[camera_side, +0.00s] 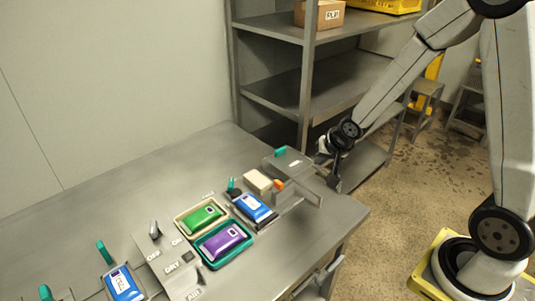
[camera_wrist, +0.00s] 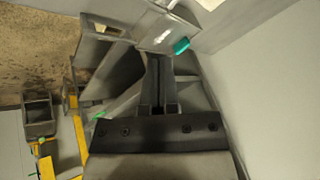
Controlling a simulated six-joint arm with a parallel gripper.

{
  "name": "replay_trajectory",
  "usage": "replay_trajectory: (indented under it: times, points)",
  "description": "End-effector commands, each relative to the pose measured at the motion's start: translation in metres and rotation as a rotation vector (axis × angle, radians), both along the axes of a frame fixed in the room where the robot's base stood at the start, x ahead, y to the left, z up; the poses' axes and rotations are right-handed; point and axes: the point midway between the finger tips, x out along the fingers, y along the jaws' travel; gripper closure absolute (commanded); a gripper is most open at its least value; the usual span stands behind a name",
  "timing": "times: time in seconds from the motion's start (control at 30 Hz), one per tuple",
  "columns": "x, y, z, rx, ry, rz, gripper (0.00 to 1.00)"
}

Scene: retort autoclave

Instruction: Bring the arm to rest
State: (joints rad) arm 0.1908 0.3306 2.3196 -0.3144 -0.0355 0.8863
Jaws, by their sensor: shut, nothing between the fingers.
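My gripper (camera_side: 325,150) is off the far right end of the steel table (camera_side: 315,233), close to a grey metal box (camera_side: 288,161) with a teal handle. In the wrist view, the two dark fingers of my gripper (camera_wrist: 158,60) lie together and hold nothing. A metal part with a teal handle (camera_wrist: 181,46) shows just beyond the fingertips. I cannot tell whether the fingertips touch anything. My arm reaches down to the gripper from the upper right.
A green pouch (camera_side: 201,217) and a purple pouch (camera_side: 222,240) lie in trays. Blue pouches (camera_side: 254,207) (camera_side: 123,284) lie on either side. A switch panel (camera_side: 158,243) stands left of the trays. A grey shelf rack (camera_side: 306,80) stands behind my gripper. Bare floor shows at right.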

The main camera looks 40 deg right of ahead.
Motion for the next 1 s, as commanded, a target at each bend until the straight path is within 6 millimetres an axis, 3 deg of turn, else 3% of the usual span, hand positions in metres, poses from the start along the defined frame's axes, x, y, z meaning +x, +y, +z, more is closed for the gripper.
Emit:
replay_trajectory:
  times: [0.4, 0.6, 1.0]
  points:
    - [-0.076, 0.052, 0.02, -0.163, 0.217, 0.463, 1.0]
    - [-0.106, 0.069, 0.024, -0.189, 0.282, 0.646, 1.0]
    - [-0.118, 0.075, 0.025, -0.196, 0.307, 0.72, 1.0]
